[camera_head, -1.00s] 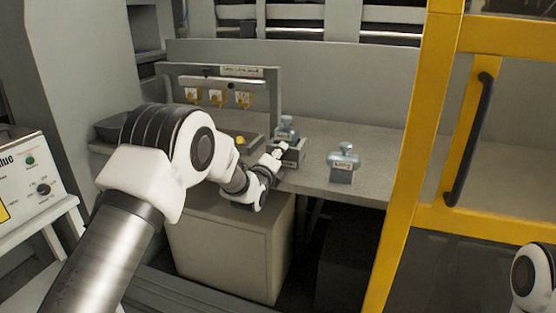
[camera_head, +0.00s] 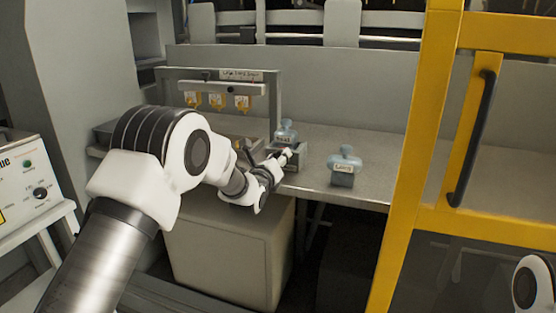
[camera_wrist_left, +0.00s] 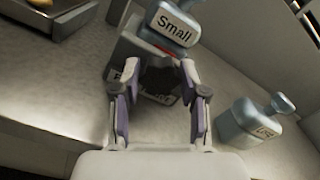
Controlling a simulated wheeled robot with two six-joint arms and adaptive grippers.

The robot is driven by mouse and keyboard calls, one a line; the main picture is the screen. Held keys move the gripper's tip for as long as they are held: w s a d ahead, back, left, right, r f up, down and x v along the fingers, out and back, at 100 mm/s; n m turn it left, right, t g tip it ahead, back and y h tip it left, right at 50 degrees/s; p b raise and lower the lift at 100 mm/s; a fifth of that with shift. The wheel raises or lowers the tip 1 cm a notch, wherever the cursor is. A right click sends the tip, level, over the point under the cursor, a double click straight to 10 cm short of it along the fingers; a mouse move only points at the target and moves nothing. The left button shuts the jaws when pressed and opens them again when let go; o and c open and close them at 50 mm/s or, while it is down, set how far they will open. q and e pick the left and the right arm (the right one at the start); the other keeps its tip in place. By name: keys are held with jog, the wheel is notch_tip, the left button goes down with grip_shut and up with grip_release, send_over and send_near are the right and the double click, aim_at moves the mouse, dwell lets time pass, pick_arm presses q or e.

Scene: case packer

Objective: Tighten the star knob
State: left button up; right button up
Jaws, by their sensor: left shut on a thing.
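A dark knob (camera_wrist_left: 157,82), apparently the star knob, sits on the front of a grey fixture (camera_wrist_left: 131,46). My left gripper (camera_wrist_left: 156,92) is shut on it, with one purple-padded finger on each side. The fingers partly cover the knob, so its lobes are not clear. A bottle labelled "Small" (camera_wrist_left: 174,24) stands upright in the fixture; it also shows in the head view (camera_head: 286,132). In the head view my left gripper (camera_head: 284,157) is at the fixture's front, and the knob is too small to make out. My right gripper is out of view.
A frame with yellow tags (camera_head: 217,101) stands behind my left arm. A yellow guard door (camera_head: 408,150) is at the right. The table beyond the second bottle is clear.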

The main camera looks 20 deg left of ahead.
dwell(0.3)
pick_arm(q)
jog(key=o, duration=1.1)
jog(key=s, duration=1.2)
jog(key=shift+a, duration=0.25)
jog(key=shift+f, duration=0.15)
